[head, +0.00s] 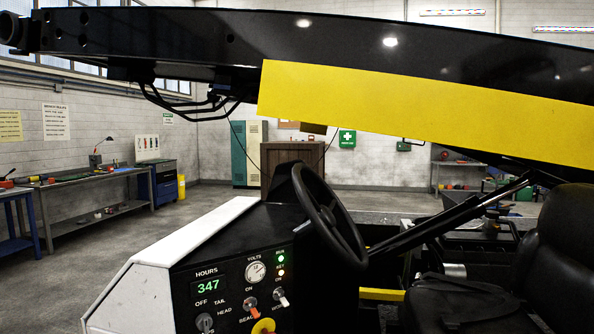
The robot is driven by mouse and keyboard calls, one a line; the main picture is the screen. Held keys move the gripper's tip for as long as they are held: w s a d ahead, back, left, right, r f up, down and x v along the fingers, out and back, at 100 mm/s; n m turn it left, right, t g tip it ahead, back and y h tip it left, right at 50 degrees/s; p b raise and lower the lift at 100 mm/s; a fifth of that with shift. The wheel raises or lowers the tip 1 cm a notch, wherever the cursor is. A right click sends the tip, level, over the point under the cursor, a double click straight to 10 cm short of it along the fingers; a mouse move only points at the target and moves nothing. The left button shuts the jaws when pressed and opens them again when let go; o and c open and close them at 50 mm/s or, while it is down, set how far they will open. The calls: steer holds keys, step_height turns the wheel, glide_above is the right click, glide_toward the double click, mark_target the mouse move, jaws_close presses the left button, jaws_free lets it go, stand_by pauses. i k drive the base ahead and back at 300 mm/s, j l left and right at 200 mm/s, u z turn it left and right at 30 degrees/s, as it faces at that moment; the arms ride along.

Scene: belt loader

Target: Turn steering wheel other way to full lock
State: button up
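The black steering wheel (347,226) stands tilted on the console of the belt loader, seen nearly edge-on in the head view. How far it is turned cannot be told from this view. My gripper does not show in this view, and nothing is seen touching the visible part of the wheel rim. The lower part of the steering column is hidden behind the wheel and console.
The dashboard (215,262) has an hours display reading 347, a volts gauge (256,271) and several switches. A black seat (562,245) is at right. The black and yellow boom (420,105) spans overhead. A dark diagonal bar (440,222) runs between wheel and seat. Workbenches (105,185) stand at left.

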mark_target(331, 213)
steer(key=i+j, duration=0.1)
steer(key=i, duration=0.4)
steer(key=i+j, duration=0.15)
steer(key=i, duration=0.3)
